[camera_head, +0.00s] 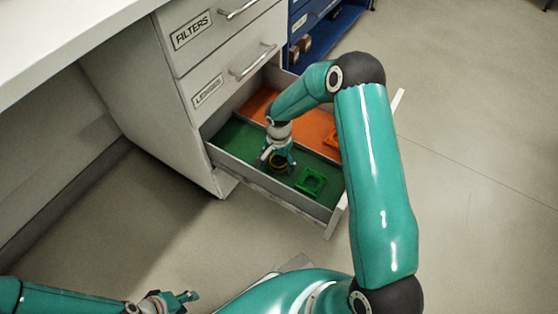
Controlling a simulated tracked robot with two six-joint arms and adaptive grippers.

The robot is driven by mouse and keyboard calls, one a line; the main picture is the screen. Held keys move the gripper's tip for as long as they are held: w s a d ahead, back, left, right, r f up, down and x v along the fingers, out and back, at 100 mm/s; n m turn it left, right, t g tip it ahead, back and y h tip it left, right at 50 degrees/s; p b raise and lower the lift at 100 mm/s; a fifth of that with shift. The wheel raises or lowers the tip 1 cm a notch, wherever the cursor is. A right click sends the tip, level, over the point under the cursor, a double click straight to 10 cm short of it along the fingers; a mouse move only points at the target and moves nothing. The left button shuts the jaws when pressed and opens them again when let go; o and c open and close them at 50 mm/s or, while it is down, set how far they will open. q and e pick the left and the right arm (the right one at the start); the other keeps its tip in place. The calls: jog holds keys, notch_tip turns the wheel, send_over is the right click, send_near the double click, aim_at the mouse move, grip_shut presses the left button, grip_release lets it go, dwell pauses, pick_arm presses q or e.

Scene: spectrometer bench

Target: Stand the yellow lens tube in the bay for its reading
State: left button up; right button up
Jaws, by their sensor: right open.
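My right arm reaches down into the open bottom drawer (285,199). My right gripper (278,160) is open, low over the drawer's green-floored compartment. A small round thing with a yellow rim (278,169) lies directly below and between its fingers; it may be the yellow lens tube, but the gripper partly covers it. I cannot tell whether the fingers touch it. My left gripper (183,297) is low at the bottom left, away from the drawer; its jaw opening is too small to judge. No reading bay can be made out.
A green square holder (311,181) sits in the green compartment, right of my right gripper. A divider separates the orange compartment (309,119) behind, which has an orange holder (331,138). Closed FILTERS (205,35) and LENSES (225,88) drawers are above. Floor at right is clear.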

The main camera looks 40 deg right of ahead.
jog(key=shift+r, duration=0.25)
notch_tip(320, 180, up, 12)
jog(key=p, duration=0.4)
jog(key=shift+f, duration=0.15)
